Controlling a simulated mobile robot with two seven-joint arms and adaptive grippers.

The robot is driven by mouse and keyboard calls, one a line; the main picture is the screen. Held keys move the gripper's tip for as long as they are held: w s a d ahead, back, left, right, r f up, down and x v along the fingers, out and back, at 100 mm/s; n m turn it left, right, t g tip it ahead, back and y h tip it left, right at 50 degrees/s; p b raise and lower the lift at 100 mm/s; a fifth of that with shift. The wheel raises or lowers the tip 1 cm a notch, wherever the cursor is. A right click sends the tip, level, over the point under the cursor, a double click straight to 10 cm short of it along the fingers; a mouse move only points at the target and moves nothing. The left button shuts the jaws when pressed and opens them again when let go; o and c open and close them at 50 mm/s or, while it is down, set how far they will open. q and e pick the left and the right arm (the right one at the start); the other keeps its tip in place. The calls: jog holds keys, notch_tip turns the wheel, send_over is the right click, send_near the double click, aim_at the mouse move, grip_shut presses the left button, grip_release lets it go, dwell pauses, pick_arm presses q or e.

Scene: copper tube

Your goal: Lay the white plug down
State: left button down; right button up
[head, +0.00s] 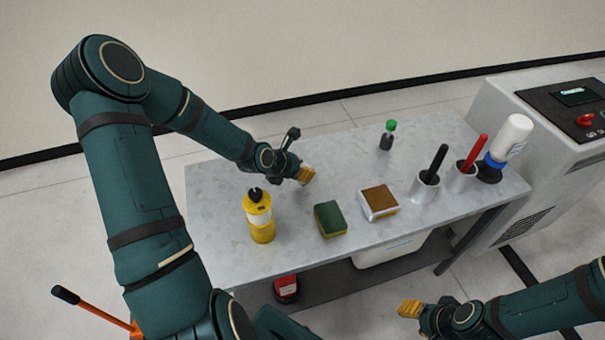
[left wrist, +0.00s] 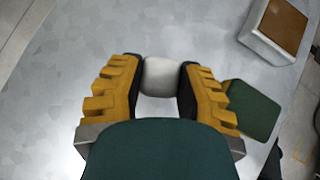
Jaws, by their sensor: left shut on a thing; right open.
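The white plug (left wrist: 162,78) is between the fingers of my left gripper (left wrist: 160,85) in the left wrist view. The fingers press on it from both sides. In the head view my left gripper (head: 305,175) is over the back left part of the grey table (head: 225,200), and the plug is mostly hidden by the fingers. I cannot tell whether the plug touches the table top. My right gripper (head: 408,309) is in front of the table at the lower right, away from the plug, and holds nothing that I can see.
A yellow bottle (head: 260,220), a green sponge (head: 329,219) and a white box with a brown top (head: 379,202) stand near the front. A green-capped bottle (head: 387,136) is at the back. Cups with red and black handles (head: 425,189) stand right. The back middle is clear.

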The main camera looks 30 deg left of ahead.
pick_arm(q)
jog(key=shift+f, duration=0.7)
jog(key=shift+r, duration=0.1)
jog(key=c, duration=0.7)
grip_release()
jog(key=shift+f, duration=0.2)
